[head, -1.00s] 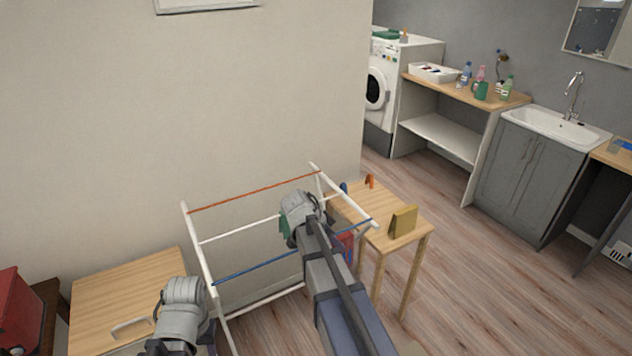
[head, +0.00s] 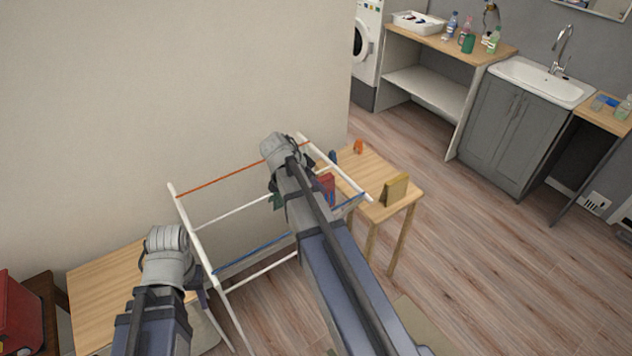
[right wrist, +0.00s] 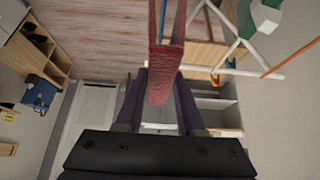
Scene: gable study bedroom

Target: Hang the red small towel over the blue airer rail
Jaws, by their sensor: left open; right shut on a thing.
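The red towel (right wrist: 166,50) is pinched in my right gripper (right wrist: 161,101) and hangs as a narrow strip in the right wrist view. In the head view a small red patch (head: 327,188), which looks like the towel, shows just right of my right arm. The blue airer rail (head: 250,253) is the front bar of the white airer (head: 186,218); my right arm hides part of it. My right gripper's fingers are hidden in the head view, above the airer. My left gripper (head: 202,294) is open, low beside the airer's left side, its fingers mostly hidden.
A dark green cloth (head: 278,201) shows at the airer, beside my right arm. An orange-red rail (head: 225,180) runs along the wall side. A small wooden table (head: 368,172) with a tan block stands right of the airer. A wooden-topped cabinet (head: 105,283) is left.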

